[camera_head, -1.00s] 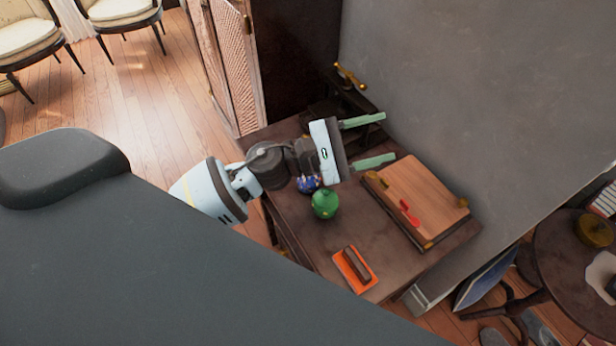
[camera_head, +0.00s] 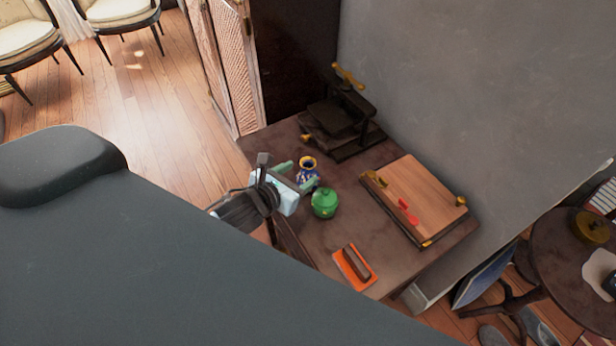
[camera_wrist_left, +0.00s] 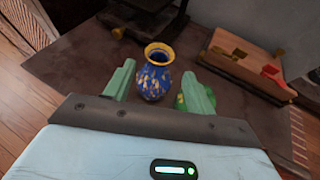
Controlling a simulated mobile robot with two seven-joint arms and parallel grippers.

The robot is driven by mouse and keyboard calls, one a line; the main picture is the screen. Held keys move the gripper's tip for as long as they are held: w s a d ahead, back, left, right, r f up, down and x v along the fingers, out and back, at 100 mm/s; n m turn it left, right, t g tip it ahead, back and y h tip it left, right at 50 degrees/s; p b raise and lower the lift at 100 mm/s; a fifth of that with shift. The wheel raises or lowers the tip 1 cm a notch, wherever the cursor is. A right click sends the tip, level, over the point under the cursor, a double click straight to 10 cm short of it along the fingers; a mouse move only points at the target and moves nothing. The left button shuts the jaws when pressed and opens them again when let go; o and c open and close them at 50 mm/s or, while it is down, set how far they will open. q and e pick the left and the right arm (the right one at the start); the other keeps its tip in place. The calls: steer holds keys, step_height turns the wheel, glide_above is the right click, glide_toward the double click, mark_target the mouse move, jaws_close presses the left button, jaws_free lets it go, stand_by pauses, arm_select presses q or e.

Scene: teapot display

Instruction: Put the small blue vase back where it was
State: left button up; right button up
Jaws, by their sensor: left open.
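The small blue vase (camera_head: 308,176) has a yellow rim and stands upright on the dark wooden table (camera_head: 310,232), near its left edge. In the left wrist view the vase (camera_wrist_left: 154,75) is ahead of my left gripper (camera_wrist_left: 159,82), in line with the gap between its two green fingers. My left gripper (camera_head: 294,175) is open and low at the table's left edge, beside the vase. I cannot tell whether a finger touches it. My right gripper is not in view.
A green lidded pot (camera_head: 324,203) stands close to the vase, partly behind the right finger in the wrist view. A dark press (camera_head: 340,120) stands at the back. A wooden board (camera_head: 415,195) lies to the right, an orange-based block (camera_head: 354,268) at the front.

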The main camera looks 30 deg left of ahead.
mark_target(310, 165)
arm_select(q)
steer(key=shift+x, duration=3.65)
steer(key=shift+a+r, duration=0.1)
steer(key=shift+a, duration=0.1)
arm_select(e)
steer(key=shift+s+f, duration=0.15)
arm_select(q)
jaws_close()
step_height(310, 165, up, 9)
steer(key=shift+w+f+p, duration=0.1)
steer(key=shift+f+p, duration=0.05)
steer(key=shift+p, duration=0.4)
steer(key=shift+r, duration=0.7)
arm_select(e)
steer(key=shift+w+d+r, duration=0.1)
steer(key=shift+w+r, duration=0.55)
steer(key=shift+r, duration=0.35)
